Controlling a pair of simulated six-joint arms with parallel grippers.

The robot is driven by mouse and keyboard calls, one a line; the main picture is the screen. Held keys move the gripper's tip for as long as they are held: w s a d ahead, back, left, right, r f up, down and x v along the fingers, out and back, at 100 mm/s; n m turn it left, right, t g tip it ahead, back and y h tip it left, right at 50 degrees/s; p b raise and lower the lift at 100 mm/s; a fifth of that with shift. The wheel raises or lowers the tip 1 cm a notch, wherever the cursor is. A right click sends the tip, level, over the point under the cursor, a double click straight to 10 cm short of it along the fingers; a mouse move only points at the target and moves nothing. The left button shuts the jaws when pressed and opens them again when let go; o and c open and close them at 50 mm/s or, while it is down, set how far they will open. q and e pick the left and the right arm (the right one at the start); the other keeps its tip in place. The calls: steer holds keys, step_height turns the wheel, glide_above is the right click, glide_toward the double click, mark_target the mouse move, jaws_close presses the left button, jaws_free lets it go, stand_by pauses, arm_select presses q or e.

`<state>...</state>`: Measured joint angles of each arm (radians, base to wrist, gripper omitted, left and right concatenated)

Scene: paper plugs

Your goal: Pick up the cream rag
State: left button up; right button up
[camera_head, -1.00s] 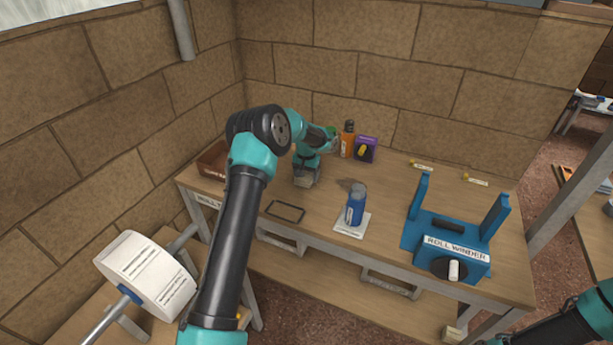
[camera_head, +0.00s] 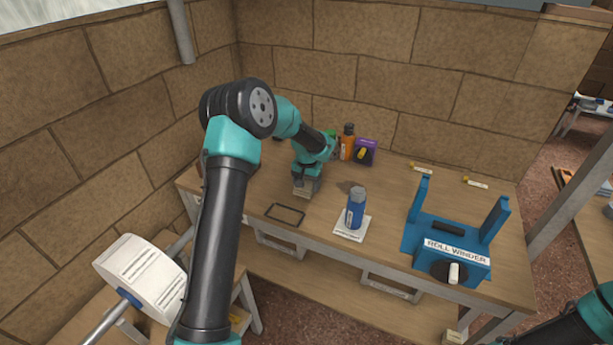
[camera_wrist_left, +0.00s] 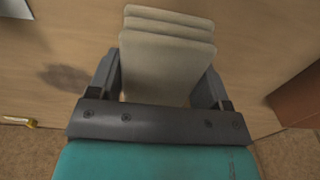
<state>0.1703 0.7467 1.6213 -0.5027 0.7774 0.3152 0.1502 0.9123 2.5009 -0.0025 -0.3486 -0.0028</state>
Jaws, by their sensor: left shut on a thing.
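The cream rag (camera_wrist_left: 168,68) is a folded stack of pale layers between the two dark fingers of my left gripper (camera_wrist_left: 160,85) in the left wrist view. The fingers are shut on its sides. In the head view the left gripper (camera_head: 305,181) points down over the left part of the workbench, and the rag (camera_head: 302,191) shows just below it. I cannot tell whether the rag still touches the bench top. My right gripper is out of view; only part of the right arm shows at the lower right.
A blue bottle (camera_head: 355,208) stands on a white pad (camera_head: 352,227) to the right. A black frame (camera_head: 285,213) lies near the bench's front edge. An orange bottle (camera_head: 347,141) and purple box (camera_head: 366,151) stand behind. A blue roll winder (camera_head: 457,249) sits at the right.

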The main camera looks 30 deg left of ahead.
arm_select(q)
steer(key=s+d, duration=0.1)
steer(key=s, duration=0.1)
steer(key=s+d, duration=0.1)
steer(key=s, duration=0.1)
steer(key=s+d, duration=0.2)
steer(key=shift+s+r, duration=0.35)
